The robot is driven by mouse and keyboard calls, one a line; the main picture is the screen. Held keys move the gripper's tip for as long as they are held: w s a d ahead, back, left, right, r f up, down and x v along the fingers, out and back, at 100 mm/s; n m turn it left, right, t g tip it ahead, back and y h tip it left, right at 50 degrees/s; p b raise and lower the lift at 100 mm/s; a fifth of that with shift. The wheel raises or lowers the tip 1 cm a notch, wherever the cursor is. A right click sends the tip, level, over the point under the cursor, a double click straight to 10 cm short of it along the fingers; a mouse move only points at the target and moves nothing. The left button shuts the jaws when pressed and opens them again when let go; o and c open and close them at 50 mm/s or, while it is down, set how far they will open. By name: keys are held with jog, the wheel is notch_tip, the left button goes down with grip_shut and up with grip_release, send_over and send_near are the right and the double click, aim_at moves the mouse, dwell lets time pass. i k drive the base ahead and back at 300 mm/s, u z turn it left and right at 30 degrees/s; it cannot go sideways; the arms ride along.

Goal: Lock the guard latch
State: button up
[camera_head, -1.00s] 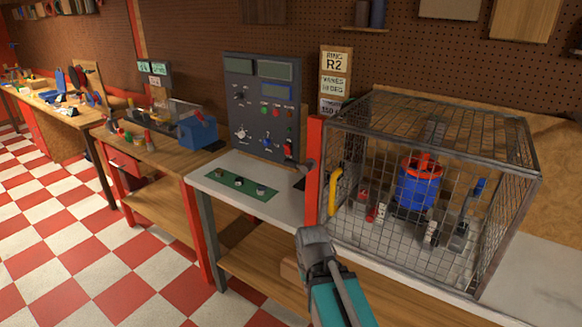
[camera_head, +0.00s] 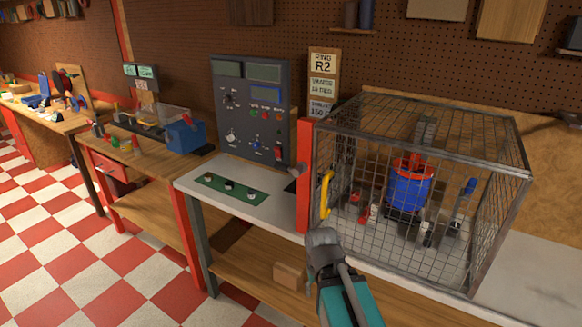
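The wire mesh guard (camera_head: 420,120) stands closed-looking on the bench around a blue and red ducted rotor (camera_head: 409,190). A red post (camera_head: 305,180) is at its left front, with a yellow handle (camera_head: 326,194) just right of it. A small grey piece (camera_head: 297,170) at the post's left side may be the latch; I cannot tell its position. My gripper (camera_head: 322,238) is in front of the bench, just below the yellow handle in the picture and seemingly apart from it. Its fingertips are not clear, so I cannot tell whether it is open.
A control panel (camera_head: 250,115) with knobs and buttons stands left of the guard, behind a green strip (camera_head: 230,189) with small knobs. A wooden block (camera_head: 290,274) lies on the lower shelf. Other workbenches (camera_head: 140,165) are farther left. The checkered floor (camera_head: 70,265) in front is clear.

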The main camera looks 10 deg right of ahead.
aim_at(286, 168)
jog(key=z, duration=0.35)
jog(key=k, duration=1.05)
jog(key=u, duration=0.8)
jog(key=i, duration=1)
jog(key=z, duration=0.05)
